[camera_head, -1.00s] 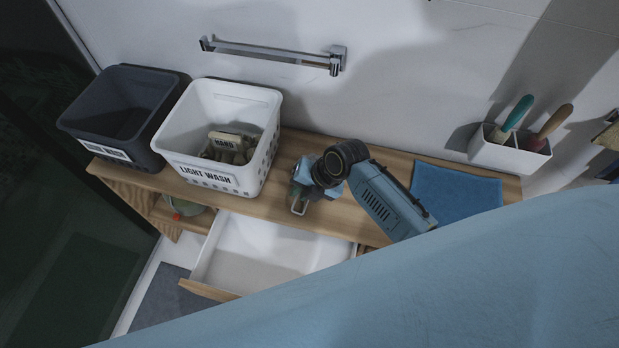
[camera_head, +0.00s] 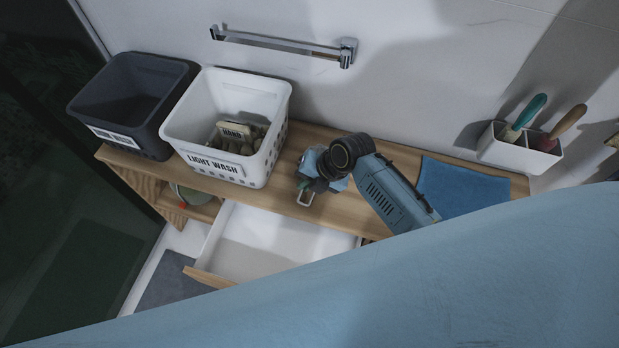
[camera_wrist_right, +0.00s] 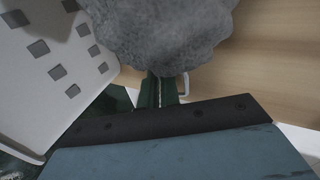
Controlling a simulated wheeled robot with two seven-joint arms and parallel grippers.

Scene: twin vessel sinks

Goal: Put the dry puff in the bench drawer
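The puff (camera_wrist_right: 165,35) is a grey, fluffy lump at the top of the right wrist view, with a small pale loop (camera_wrist_right: 184,85) beside the fingers. My right gripper (camera_wrist_right: 161,90) has its dark green fingers close together, their tips running in under the puff; it looks shut on it. In the head view my right gripper (camera_head: 306,182) is low over the wooden bench top, just right of the white basket, and mostly hides the puff. The bench drawer (camera_head: 270,232) is pulled open below the front edge; its visible white inside is empty. My left gripper is out of view.
A white basket (camera_head: 272,98) labelled "LIGHT WASH" and a dark basket (camera_head: 150,75) stand at the left on the bench (camera_head: 285,200). A blue cloth (camera_head: 460,187) and a white brush holder (camera_head: 510,150) are at the right. A towel bar (camera_head: 280,42) is on the wall.

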